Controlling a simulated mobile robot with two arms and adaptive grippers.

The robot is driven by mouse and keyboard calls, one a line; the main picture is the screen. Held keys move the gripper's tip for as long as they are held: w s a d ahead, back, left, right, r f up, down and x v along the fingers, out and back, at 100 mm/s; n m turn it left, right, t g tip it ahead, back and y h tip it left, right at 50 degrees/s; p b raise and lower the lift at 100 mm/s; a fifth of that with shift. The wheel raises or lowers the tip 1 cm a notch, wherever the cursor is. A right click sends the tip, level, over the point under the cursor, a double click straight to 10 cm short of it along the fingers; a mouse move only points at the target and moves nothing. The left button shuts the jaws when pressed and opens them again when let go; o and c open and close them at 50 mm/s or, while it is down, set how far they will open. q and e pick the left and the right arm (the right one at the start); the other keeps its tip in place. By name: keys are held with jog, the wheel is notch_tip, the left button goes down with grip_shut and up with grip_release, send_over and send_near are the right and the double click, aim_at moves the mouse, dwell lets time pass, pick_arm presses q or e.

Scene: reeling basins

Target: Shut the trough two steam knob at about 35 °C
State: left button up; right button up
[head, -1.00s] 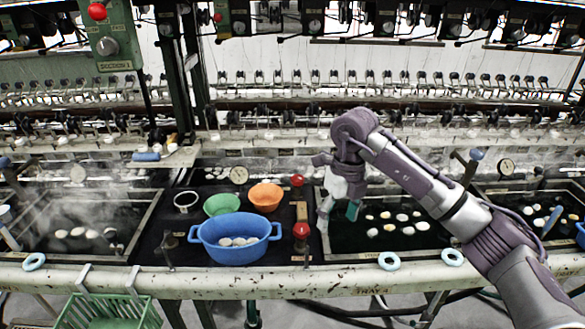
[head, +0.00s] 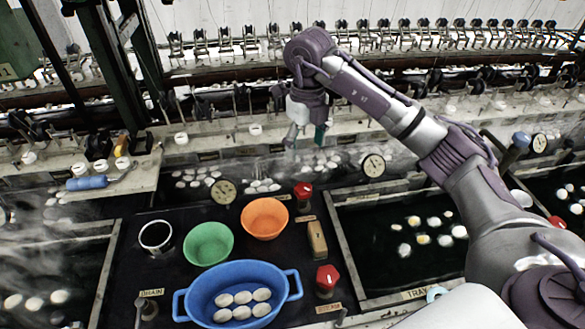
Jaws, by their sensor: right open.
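A red knob (head: 327,277) stands on the dark panel at the front, beside a plate reading STEAM (head: 329,307). A second red knob (head: 303,190) stands further back on the same panel. I cannot tell which one belongs to trough two. A round dial gauge (head: 374,166) sits behind the right basin (head: 380,255), and another dial (head: 223,191) sits behind the panel; their readings are too small to make out. My right gripper (head: 305,139) is open and empty, pointing down, above and behind both knobs in the picture, touching neither. My left gripper is out of view.
A blue tub (head: 238,271) with white cocoons, a green bowl (head: 208,243), an orange bowl (head: 265,218) and a metal cup (head: 156,236) crowd the panel left of the knobs. A tan block (head: 317,240) lies between the knobs. Steam drifts over the left basin (head: 100,285).

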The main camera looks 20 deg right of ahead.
aim_at(303, 187)
notch_tip(303, 187, down, 12)
jog(key=p, duration=0.2)
jog(key=shift+f+p, duration=0.15)
jog(key=shift+p, duration=0.25)
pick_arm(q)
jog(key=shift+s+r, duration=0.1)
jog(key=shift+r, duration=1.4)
pick_arm(e)
jog(key=shift+f, duration=0.7)
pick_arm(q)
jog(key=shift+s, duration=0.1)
pick_arm(e)
jog(key=c, duration=1.1)
